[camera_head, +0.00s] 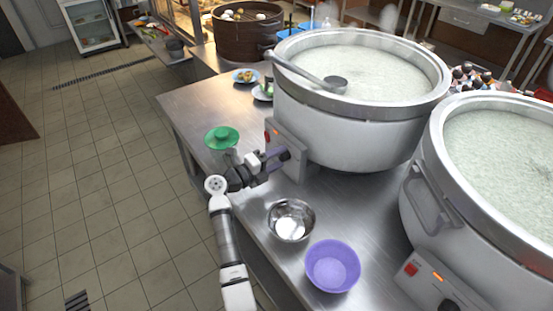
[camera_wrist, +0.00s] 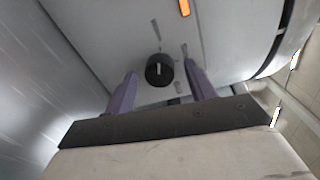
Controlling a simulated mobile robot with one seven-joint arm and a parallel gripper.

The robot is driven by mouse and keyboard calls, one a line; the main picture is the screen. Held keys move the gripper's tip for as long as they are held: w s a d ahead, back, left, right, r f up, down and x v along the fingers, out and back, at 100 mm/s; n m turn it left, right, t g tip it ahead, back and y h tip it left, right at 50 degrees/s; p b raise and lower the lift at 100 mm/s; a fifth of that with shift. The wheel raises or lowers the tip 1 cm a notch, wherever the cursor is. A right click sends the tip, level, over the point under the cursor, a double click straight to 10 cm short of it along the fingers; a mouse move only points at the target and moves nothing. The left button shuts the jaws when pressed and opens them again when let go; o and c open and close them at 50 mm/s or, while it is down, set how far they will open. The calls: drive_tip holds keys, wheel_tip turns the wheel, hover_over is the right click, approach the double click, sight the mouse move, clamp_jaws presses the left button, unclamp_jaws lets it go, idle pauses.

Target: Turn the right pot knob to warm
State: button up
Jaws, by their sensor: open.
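My gripper (camera_head: 286,155) is at the control panel of the left pot (camera_head: 345,138) in the head view. In the wrist view its two purple fingers (camera_wrist: 161,68) are spread, with a black round knob (camera_wrist: 159,70) between their tips. A white mark on the knob points roughly up and down in that view. I cannot tell whether the fingers touch it. An orange light (camera_wrist: 184,8) shows above the knob. The right pot (camera_head: 425,215) has a panel with a red switch (camera_head: 411,269), a lit orange light (camera_head: 438,277) and a dark knob (camera_head: 448,304) at the bottom edge.
A steel bowl (camera_head: 290,220) and a purple bowl (camera_head: 333,266) stand on the steel counter (camera_head: 240,185) in front of the pots. A green dish (camera_head: 221,137) is left of my gripper. A ladle (camera_head: 330,84) rests in the left pot. The tiled floor at left is clear.

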drive_tip(key=f+b+v, duration=0.1)
drive_tip(key=b+v, duration=0.3)
drive_tip(key=v, duration=1)
drive_tip(key=shift+r+b, duration=0.35)
drive_tip(key=shift+r, duration=0.05)
